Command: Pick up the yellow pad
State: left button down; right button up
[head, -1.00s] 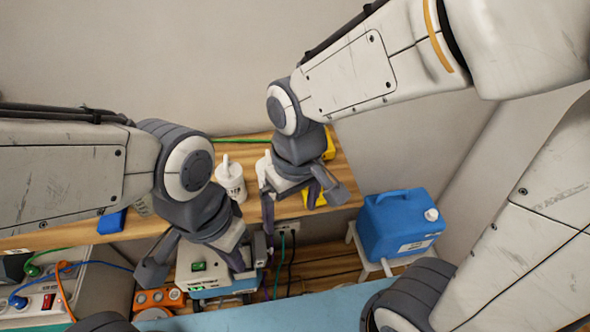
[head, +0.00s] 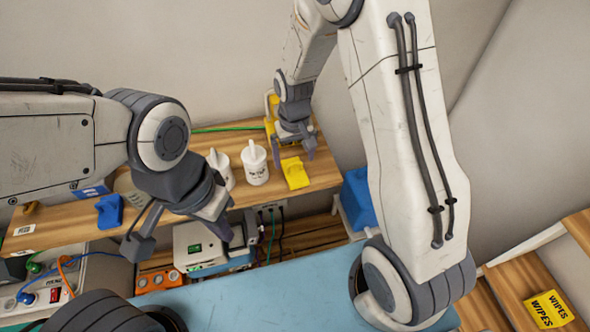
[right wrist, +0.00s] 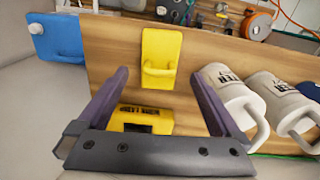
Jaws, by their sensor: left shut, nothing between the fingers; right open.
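The yellow pad (head: 295,172) lies on the wooden shelf, right of the white mugs. In the right wrist view the yellow pad (right wrist: 161,50) is a flat block with a raised handle, ahead of the fingers. My right gripper (head: 293,153) is open and empty over the shelf, just behind the pad in the head view. In the right wrist view its fingers (right wrist: 165,78) spread wider than the pad, and the pad appears beyond their tips, not between them. My left gripper (head: 222,230) is shut and empty at the shelf's front edge, over a white device.
A second yellow item (right wrist: 146,119) with a dark label is nearer the right wrist camera. Two white mugs (head: 255,163) stand left of the pad. A blue object (head: 110,211) lies further left on the shelf. A blue jug (head: 357,195) is partly hidden by my arm.

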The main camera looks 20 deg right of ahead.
aim_at(295, 169)
notch_tip(295, 169, down, 4)
jog(key=shift+f+p, duration=0.1)
jog(key=shift+p, duration=0.3)
jog(key=c, duration=1.3)
jog(key=shift+r, duration=0.2)
jog(key=shift+c, duration=0.2)
